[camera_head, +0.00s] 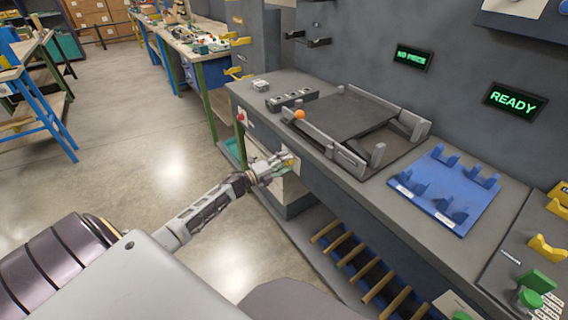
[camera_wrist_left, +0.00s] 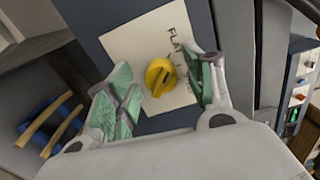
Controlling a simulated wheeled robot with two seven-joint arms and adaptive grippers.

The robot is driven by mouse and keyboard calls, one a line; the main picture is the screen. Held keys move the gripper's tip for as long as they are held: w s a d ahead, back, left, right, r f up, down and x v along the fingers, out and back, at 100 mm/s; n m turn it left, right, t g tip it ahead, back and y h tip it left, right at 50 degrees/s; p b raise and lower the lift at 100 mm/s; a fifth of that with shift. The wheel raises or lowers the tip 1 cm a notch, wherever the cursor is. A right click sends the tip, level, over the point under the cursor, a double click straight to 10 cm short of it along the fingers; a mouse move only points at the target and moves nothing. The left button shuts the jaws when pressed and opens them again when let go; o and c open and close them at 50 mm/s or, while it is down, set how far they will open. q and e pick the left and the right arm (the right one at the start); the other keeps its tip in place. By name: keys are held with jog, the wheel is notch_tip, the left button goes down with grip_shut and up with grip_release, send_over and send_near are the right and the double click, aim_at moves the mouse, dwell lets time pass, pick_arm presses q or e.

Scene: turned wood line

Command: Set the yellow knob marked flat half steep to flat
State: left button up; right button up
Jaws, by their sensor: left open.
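The yellow knob (camera_wrist_left: 159,77) sits on a pale label plate (camera_wrist_left: 128,47) on a dark upright face, in the left wrist view. Dark lettering, partly legible as the start of "FLAT", runs beside the knob toward the upper right; the other words are hidden by the finger. My left gripper (camera_wrist_left: 164,88) is open, with its green-padded fingers on either side of the knob and gaps visible. In the head view my left gripper (camera_head: 280,167) is at the front face of the grey bench and largely hides the knob. My right gripper is not in view.
The grey bench (camera_head: 487,201) carries a dark tray fixture with an orange ball (camera_head: 299,115) and a blue cradle plate (camera_head: 431,190). A lower rack with wooden rods (camera_head: 362,262) lies below. Displays on the wall include "READY" (camera_head: 515,99). Open floor (camera_head: 150,160) lies left.

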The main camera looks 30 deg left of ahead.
pick_arm(q)
jog(key=shift+s, duration=0.15)
jog(key=v, duration=1.1)
jog(key=shift+s+a, duration=0.15)
jog(key=shift+s, duration=0.15)
dwell(0.5)
jog(key=shift+f, duration=0.1)
dwell(0.5)
